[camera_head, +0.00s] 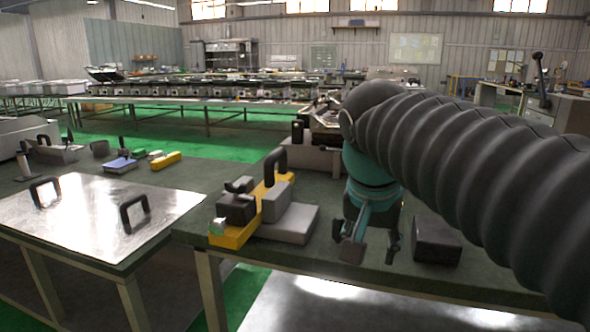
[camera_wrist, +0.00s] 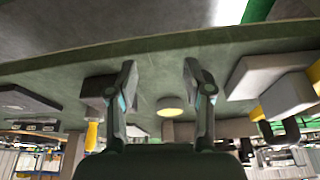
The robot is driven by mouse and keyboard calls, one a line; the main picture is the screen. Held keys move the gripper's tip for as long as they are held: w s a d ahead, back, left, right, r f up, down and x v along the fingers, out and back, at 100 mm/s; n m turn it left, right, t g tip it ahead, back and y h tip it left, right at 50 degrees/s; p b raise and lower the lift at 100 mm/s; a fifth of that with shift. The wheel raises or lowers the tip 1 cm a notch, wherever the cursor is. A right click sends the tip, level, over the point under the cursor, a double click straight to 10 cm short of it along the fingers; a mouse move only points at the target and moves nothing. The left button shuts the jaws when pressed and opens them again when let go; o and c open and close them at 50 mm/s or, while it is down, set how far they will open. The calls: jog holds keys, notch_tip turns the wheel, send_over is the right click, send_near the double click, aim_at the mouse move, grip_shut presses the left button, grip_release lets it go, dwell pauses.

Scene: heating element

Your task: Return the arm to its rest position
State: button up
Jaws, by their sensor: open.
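My gripper (camera_head: 371,246) hangs at the end of my arm over the dark green workbench (camera_head: 330,275), near its front edge. Its two fingers are spread apart and point down in the head view. The wrist view also shows my gripper (camera_wrist: 159,82) open, with nothing between the fingertips. Whether the fingertips touch the bench cannot be told. My ribbed dark arm covers much of the right side of the head view.
A dark block (camera_head: 436,241) lies just right of my gripper. A yellow clamp fixture (camera_head: 232,236) with a grey block (camera_head: 289,224) stands to the left. A round yellowish disc (camera_wrist: 170,106) shows beyond the fingers. A shiny metal plate (camera_head: 95,220) with handles lies further left.

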jog(key=s+d+f+n+t, duration=0.1)
jog(key=s+d+f+n, duration=0.1)
jog(key=s+f, duration=0.3)
jog(key=s+d+f+n+t+y, duration=0.1)
jog(key=s+f, duration=0.4)
jog(key=f, duration=0.5)
jog(key=shift+s+d+f+n+y, duration=0.35)
jog(key=shift+s+d+n, duration=0.1)
jog(key=shift+n, duration=0.55)
